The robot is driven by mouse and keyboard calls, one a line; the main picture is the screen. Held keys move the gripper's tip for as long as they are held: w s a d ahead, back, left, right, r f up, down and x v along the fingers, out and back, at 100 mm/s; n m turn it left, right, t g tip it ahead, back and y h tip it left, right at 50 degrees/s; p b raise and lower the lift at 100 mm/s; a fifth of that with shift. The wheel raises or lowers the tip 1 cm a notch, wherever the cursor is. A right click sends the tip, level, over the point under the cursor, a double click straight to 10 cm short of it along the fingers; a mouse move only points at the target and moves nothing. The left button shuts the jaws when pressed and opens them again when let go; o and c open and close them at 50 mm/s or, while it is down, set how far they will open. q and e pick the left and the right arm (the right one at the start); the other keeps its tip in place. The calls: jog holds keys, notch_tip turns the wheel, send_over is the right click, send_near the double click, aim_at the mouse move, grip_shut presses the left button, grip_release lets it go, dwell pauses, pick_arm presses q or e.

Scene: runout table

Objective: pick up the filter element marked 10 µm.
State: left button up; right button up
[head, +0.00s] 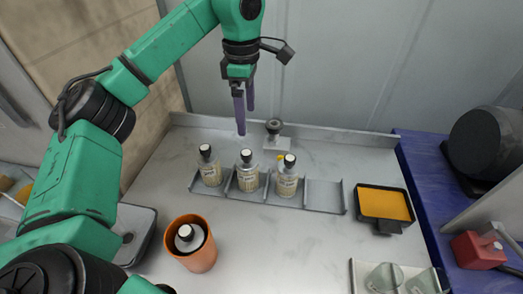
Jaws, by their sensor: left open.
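The rack's rightmost compartment is empty. The markings are too small to read, so I cannot tell which is 10 µm. My left gripper (246,120) points down, open and empty, above and behind the middle element, apart from it. My right gripper is not in view.
A small stand with a dark knob (274,128) is behind the rack. A tray with a yellow-orange surface (384,204) lies to the right. Clear glass pieces (384,277) are at the front right. The table between cup and glass is clear.

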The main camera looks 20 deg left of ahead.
pick_arm(q)
jog(key=p, duration=0.2)
send_over(246, 152)
jog(key=f, duration=0.4)
jog(key=s+f, duration=0.1)
jog(key=f, duration=0.1)
jog(key=f+p, duration=0.1)
jog(key=f, duration=0.1)
jog(key=f+p, duration=0.1)
jog(key=f, duration=0.1)
jog(key=w+f+p, duration=0.1)
jog(key=f, duration=0.2)
jog(key=shift+f, duration=0.1)
jog(key=shift+s+f, duration=0.1)
jog(key=shift+f, duration=0.3)
grip_shut()
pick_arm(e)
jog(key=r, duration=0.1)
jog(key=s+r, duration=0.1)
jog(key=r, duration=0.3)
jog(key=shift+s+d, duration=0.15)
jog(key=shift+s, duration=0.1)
